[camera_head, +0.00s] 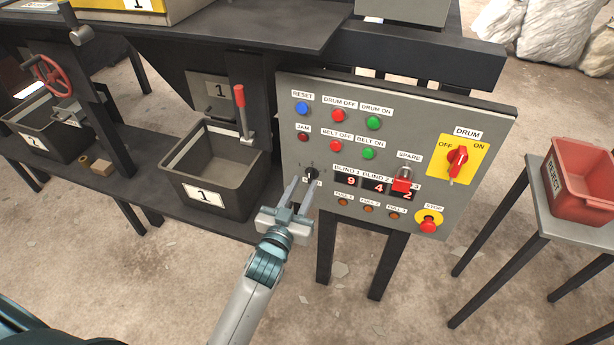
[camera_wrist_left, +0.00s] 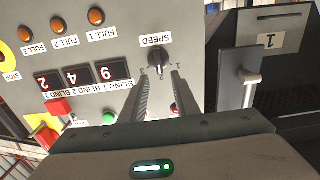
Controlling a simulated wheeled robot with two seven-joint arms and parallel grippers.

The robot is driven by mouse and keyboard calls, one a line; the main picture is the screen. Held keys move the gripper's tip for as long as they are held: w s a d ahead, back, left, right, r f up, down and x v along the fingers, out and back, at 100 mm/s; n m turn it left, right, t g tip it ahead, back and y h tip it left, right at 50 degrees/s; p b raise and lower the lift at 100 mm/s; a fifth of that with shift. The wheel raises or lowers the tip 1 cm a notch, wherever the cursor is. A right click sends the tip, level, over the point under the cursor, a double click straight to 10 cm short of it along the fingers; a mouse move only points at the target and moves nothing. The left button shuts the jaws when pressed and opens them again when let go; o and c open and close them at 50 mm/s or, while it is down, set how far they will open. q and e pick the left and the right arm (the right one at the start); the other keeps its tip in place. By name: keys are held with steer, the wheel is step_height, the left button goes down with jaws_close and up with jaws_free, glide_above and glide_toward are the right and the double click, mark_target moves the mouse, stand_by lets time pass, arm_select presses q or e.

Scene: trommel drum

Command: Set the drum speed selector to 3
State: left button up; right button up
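The drum speed selector is a small black knob (camera_head: 311,173) on the grey control panel (camera_head: 330,92). In the left wrist view, upside down, the knob (camera_wrist_left: 158,59) sits by a SPEED label with small figures around it. I cannot tell clearly which figure it points to. My left gripper (camera_head: 303,182) is open and empty in front of the panel. In the left wrist view its fingertips (camera_wrist_left: 159,76) are spread to either side of the knob's line, seemingly just short of it; contact cannot be told. My right gripper is not in view.
The panel carries lit buttons, number displays (camera_head: 376,186), a red spare switch (camera_head: 403,180), a red drum switch (camera_head: 457,160) and a stop button (camera_head: 429,223). Bin 1 (camera_head: 178,178) stands left of the panel. A red reject bin (camera_head: 572,200) is at right.

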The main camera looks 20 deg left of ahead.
mark_target(310, 174)
arm_select(q)
steer(key=shift+w, duration=1.9)
steer(key=shift+d, duration=0.1)
jaws_close()
